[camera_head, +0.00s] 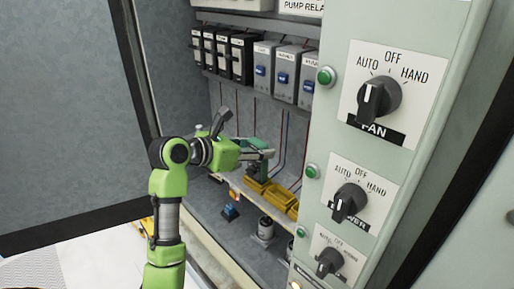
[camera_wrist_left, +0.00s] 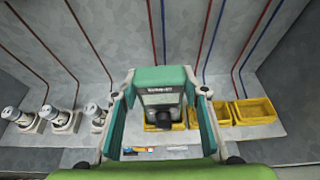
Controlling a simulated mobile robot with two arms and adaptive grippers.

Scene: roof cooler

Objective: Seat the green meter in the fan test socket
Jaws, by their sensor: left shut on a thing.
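The green meter (camera_wrist_left: 162,78) is a teal-framed device with a dark grey face and a black round knob. In the left wrist view it sits between the two fingers of my left gripper (camera_wrist_left: 160,98), which is shut on it. In the head view the left gripper (camera_head: 266,152) reaches into the open cabinet. The meter (camera_head: 258,144) is partly hidden there and appears in front of the back wall, above the yellow bins. I cannot pick out the fan test socket with certainty in either view. My right gripper is not in view.
Yellow bins (camera_head: 278,198) stand on a shelf below the gripper; they also show in the wrist view (camera_wrist_left: 255,110). White cylindrical parts (camera_wrist_left: 62,118) stand left of them. Grey relays (camera_head: 285,75) hang above. The knob panel (camera_head: 410,150) bounds the cabinet's right side.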

